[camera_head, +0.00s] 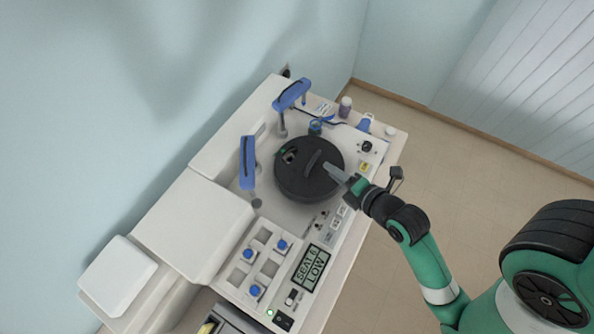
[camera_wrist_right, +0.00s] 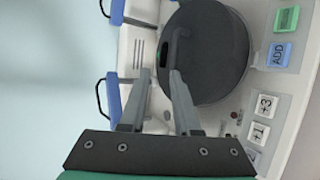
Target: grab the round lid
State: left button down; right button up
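The round lid (camera_head: 293,183) is a dark grey disc lying on the white machine, with a raised bar handle (camera_head: 313,161) across its top. It also shows in the right wrist view (camera_wrist_right: 218,62), at upper right. My right gripper (camera_head: 328,167) is over the lid's right-hand edge in the head view, close to the handle. In the right wrist view its two grey fingers (camera_wrist_right: 160,60) stand apart with a gap between them. One finger overlaps the lid and the other is beyond its left edge. I cannot tell whether they touch it. My left gripper is not in view.
Two blue-topped arms (camera_head: 248,162) (camera_head: 291,94) stand on the machine left of and above the lid. A small bottle (camera_head: 345,107) stands behind. The floor at right is clear.

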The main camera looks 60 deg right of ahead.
aim_at(317, 156)
jog(key=shift+g, duration=0.4)
jog(key=x, duration=0.3)
jog(key=s+d+x, duration=0.1)
jog(key=x, duration=0.3)
jog(key=f+x, duration=0.1)
jog(key=x, duration=0.3)
jog(key=shift+s+d+f, duration=0.2)
jog(key=shift+s+d, duration=0.1)
jog(key=shift+d, duration=0.1)
grip_shut()
dwell(0.7)
